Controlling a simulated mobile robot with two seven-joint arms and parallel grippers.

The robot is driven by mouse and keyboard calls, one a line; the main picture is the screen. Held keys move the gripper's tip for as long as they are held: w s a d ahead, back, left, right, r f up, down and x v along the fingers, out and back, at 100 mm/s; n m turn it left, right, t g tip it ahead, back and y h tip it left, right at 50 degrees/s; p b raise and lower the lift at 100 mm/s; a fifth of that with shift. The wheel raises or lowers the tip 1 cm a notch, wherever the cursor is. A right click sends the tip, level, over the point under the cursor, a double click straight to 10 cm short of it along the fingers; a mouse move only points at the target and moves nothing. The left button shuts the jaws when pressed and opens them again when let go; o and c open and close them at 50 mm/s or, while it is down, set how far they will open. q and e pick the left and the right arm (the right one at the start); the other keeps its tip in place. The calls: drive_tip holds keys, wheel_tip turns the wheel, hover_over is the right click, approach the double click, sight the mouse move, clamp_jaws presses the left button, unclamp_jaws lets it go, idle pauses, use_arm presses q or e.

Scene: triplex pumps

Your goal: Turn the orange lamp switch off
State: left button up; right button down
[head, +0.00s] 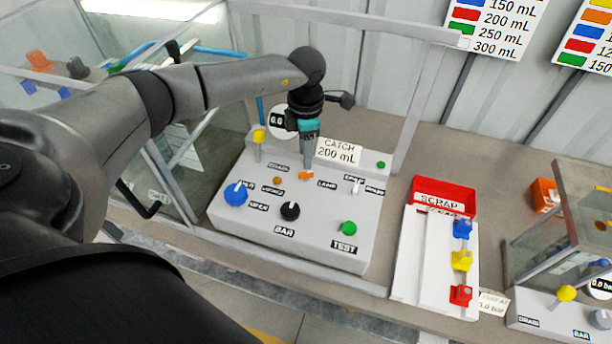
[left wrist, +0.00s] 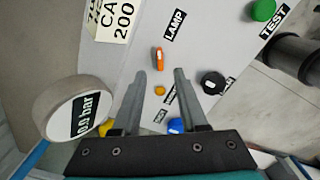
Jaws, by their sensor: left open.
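The orange lamp switch (head: 306,176) is a small lever on the sloped grey panel, beside the LAMP label (head: 327,184). In the left wrist view the orange lamp switch (left wrist: 158,59) shows a pale end and lies just beyond the fingertips, in line with the gap between them. My left gripper (head: 307,163) points down at the switch from above. In the left wrist view the left gripper (left wrist: 158,76) is open with nothing between its fingers. I cannot tell whether a finger touches the switch. My right gripper is not in view.
Near the switch are a small orange button (head: 277,180), a black knob (head: 290,211), a blue knob (head: 235,194), a green button (head: 348,228) and a white switch (head: 355,187). A gauge (left wrist: 80,108) stands close by. A frame post (head: 412,110) rises at right.

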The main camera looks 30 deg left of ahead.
sight(306, 173)
use_arm(q)
wheel_tip(306, 173, down, 6)
drive_tip(key=b, duration=0.4)
drive_tip(key=shift+f, duration=0.25)
clamp_jaws()
idle(0.3)
